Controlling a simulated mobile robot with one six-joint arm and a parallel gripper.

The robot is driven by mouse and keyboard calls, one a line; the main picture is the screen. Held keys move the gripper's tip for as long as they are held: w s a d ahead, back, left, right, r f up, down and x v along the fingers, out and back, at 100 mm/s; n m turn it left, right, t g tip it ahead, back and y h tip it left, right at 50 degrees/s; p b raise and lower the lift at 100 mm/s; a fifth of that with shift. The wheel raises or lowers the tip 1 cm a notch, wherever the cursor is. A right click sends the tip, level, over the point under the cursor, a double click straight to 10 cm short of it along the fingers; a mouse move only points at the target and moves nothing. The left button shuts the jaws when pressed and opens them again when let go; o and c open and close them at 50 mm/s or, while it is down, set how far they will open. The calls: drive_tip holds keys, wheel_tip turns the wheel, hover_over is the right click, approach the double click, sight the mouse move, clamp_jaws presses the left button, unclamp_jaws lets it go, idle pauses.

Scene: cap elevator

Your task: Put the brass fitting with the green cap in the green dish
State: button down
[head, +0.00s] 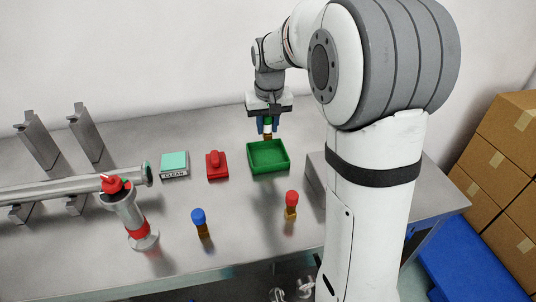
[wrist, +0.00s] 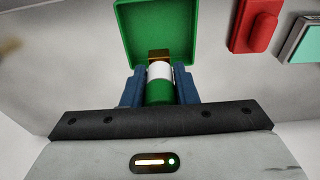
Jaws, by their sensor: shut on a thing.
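My gripper (head: 267,126) is shut on the brass fitting with the green cap; it also shows in the wrist view (wrist: 159,78). The fitting (wrist: 159,70) sits between the blue fingers, with a green cap, a white band and a brass end pointing away from the palm. The green dish (head: 268,166) is a square, shallow tray on the bench, and it looks empty. In the wrist view the dish (wrist: 155,22) lies just past the brass end. In the head view the fitting hangs at the dish's back edge, seemingly above it.
A blue-capped fitting (head: 201,222) and a red-capped fitting (head: 291,204) stand in front. A red block with a handle (head: 216,166) and a teal-topped box (head: 174,164) are left of the dish. A pipe with a red valve (head: 120,196) stands further left.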

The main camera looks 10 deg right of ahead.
sight(268, 122)
drive_tip(key=shift+f, duration=3.6)
drive_tip(key=shift+f, duration=0.2)
drive_tip(key=c, duration=1.1)
unclamp_jaws()
drive_tip(key=shift+c, duration=0.2)
drive_tip(key=r, duration=0.4)
drive_tip(key=s+r, duration=0.1)
drive_tip(key=r, duration=0.6)
drive_tip(key=shift+s+r, duration=0.3)
drive_tip(key=s+f, duration=0.2)
drive_tip(key=s, duration=1)
drive_tip(key=s+f, duration=0.2)
drive_tip(key=s, duration=1)
drive_tip(key=shift+d+f+t, duration=0.15)
drive_tip(key=shift+f+t, duration=0.05)
drive_tip(key=shift+t, duration=0.2)
